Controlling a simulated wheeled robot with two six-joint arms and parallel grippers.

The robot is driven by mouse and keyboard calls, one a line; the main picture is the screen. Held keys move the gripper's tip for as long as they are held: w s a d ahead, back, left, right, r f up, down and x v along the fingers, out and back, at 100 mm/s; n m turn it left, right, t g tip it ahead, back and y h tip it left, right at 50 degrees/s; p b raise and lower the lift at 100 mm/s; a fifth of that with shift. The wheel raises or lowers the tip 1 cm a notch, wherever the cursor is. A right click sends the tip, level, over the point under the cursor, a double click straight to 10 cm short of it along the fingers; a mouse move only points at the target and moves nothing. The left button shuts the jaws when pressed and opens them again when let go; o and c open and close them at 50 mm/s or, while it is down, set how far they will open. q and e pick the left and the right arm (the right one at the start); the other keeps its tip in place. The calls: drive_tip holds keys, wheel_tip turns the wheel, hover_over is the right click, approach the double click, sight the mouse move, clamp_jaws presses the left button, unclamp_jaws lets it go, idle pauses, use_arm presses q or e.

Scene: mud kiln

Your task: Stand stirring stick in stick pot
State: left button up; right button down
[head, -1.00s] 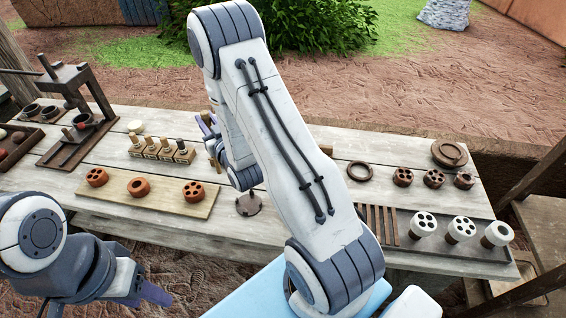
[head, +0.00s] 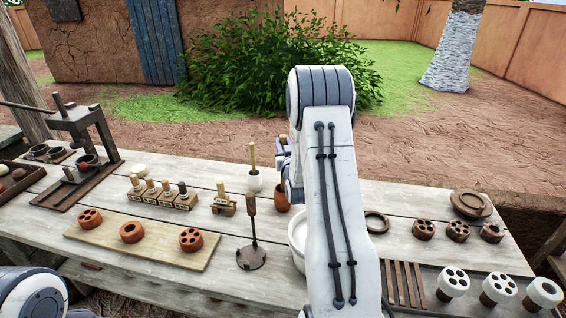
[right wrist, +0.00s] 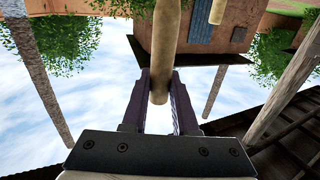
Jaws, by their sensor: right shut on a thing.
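My right gripper (right wrist: 159,80) has its purple fingers shut on a pale wooden stick (right wrist: 167,40), the stirring stick, in the right wrist view. In the head view this gripper (head: 284,148) is seen edge-on above the far middle of the table, and the held stick is mostly hidden by my arm. A reddish-brown pot (head: 282,197), which looks like the stick pot, stands just below the gripper, partly hidden by my right arm. My left gripper is out of view.
A white bowl (head: 296,238) is partly behind my right arm. A dark tool on a round base (head: 251,258) stands in front. A board (head: 155,245) with clay pieces, small stamps (head: 160,192) and a press (head: 80,145) are left. Rings, clay pieces and a slatted tray (head: 475,300) are right.

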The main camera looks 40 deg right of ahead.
wheel_tip(320, 180, down, 4)
drive_tip(key=shift+f+p, duration=0.2)
drive_tip(key=shift+p, duration=0.1)
drive_tip(key=shift+f, duration=0.2)
drive_tip(key=c, duration=0.7)
unclamp_jaws()
drive_tip(key=shift+r, duration=0.1)
